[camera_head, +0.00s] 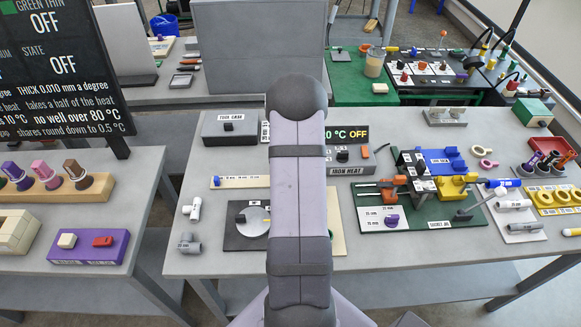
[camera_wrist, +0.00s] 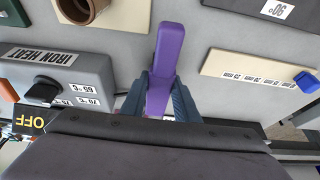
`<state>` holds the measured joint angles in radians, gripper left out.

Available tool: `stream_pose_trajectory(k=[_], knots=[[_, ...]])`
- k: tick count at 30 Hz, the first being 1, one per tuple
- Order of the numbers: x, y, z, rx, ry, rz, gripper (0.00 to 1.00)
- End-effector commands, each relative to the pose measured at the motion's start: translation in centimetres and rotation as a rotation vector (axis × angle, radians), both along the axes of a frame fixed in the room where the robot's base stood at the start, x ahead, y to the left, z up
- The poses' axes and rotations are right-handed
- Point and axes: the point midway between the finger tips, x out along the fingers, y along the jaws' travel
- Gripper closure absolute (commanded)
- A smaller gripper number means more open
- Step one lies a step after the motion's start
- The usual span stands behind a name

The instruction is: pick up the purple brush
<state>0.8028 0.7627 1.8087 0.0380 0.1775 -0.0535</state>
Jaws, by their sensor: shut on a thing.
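The purple brush (camera_wrist: 168,48) shows in the wrist view as a long purple handle. My gripper (camera_wrist: 159,85) is shut on it, with one dark finger on each side of the handle. The handle reaches out beyond the fingertips over the grey table. Its lower end is hidden behind my gripper's body. In the head view my arm covers the middle of the table, and neither the gripper nor the held brush can be made out there.
The IRON HEAT box (camera_wrist: 62,77) and a brown ring (camera_wrist: 80,8) lie left in the wrist view. A pale scale strip (camera_wrist: 255,72) with a blue slider lies right. In the head view, a green jig board (camera_head: 440,215) stands right of my arm and a black board (camera_head: 237,238) left.

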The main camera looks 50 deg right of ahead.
Motion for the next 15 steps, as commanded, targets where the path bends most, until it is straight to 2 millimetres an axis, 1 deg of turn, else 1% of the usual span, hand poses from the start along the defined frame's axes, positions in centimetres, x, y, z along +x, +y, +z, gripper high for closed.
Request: stream_pose_trajectory(k=[5,15], knots=[[0.1,-0.1,1.4,-0.004,-0.003,0.001,0.96],[0.1,-0.1,6.6,-0.004,-0.004,0.0,0.96]])
